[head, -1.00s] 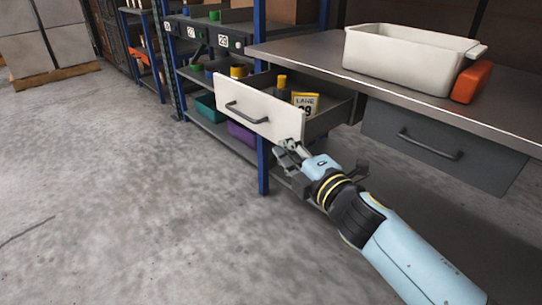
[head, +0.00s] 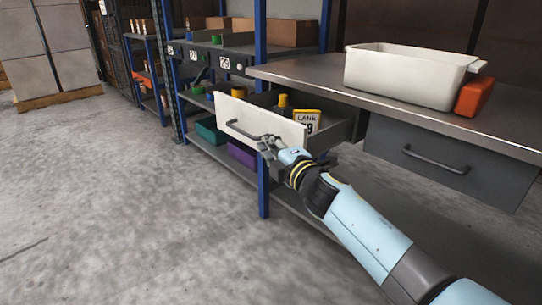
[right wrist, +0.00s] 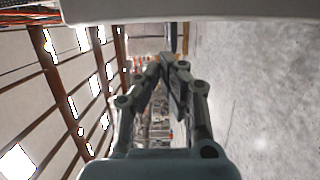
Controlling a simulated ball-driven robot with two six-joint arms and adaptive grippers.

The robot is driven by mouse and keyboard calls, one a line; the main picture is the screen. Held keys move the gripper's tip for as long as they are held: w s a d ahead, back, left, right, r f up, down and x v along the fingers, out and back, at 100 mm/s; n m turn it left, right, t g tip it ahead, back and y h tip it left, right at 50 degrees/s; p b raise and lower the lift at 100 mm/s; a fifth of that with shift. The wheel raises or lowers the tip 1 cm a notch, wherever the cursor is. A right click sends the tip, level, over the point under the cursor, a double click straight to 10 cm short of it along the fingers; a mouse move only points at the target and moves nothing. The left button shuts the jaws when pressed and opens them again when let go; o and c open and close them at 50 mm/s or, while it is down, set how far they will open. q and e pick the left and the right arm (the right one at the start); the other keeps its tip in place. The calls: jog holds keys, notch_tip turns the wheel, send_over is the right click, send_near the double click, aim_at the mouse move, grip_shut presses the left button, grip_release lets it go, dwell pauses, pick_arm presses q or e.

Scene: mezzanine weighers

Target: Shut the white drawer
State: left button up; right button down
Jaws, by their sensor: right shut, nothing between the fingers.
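The white drawer (head: 244,118) stands pulled out under the metal bench, with a dark bar handle (head: 245,131) on its white front. Inside it are a yellow cylinder (head: 283,100) and a yellow-edged card reading LANE (head: 307,118). My right gripper (head: 266,149) is shut and empty at the lower right of the drawer front, close to the handle's right end. I cannot tell whether it touches. In the right wrist view its closed fingers (right wrist: 172,60) show below a pale edge (right wrist: 190,10), likely the drawer front. My left gripper is out of view.
A grey drawer (head: 445,160) sits closed to the right. A white bin (head: 405,78) and an orange-red box (head: 474,96) stand on the bench top (head: 330,80). A blue post (head: 263,190) stands below the white drawer. The floor (head: 120,200) on the left is clear.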

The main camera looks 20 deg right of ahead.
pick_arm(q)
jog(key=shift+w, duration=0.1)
pick_arm(e)
jog(key=shift+w+d+r, duration=0.1)
jog(key=shift+w+d, duration=0.1)
jog(key=shift+d, duration=0.35)
jog(key=shift+w+d, duration=0.15)
jog(key=shift+d, duration=0.35)
